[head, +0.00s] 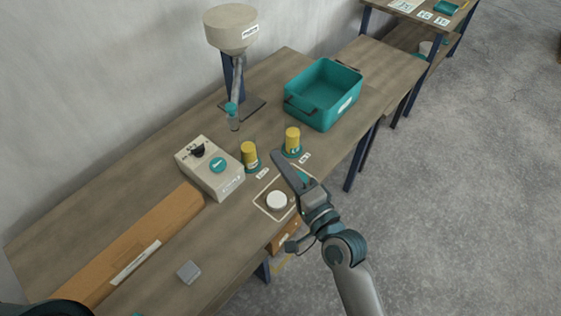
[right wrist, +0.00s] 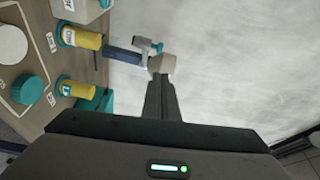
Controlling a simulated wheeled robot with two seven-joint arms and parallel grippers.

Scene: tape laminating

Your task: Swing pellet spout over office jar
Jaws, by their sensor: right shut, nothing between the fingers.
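The pellet hopper (head: 232,28) is a beige funnel on a dark post at the back of the bench. Its grey spout (head: 237,75) hangs down to a teal end (head: 232,110). Two yellow jars in teal bases, a left jar (head: 249,152) and a right jar (head: 292,138), stand in front with small tags; I cannot read which is the office one. Both show in the right wrist view, at the upper left. My right gripper (head: 277,156) is shut and empty, above the bench beside the right jar, apart from the spout. My left gripper is out of view.
A beige control box (head: 210,167) with a teal button stands left of the jars. A teal crate (head: 323,93) stands at the back right. A white disc (head: 277,200) lies on a marked square near the front edge. A long brown box (head: 135,245) and grey block (head: 189,271) lie left.

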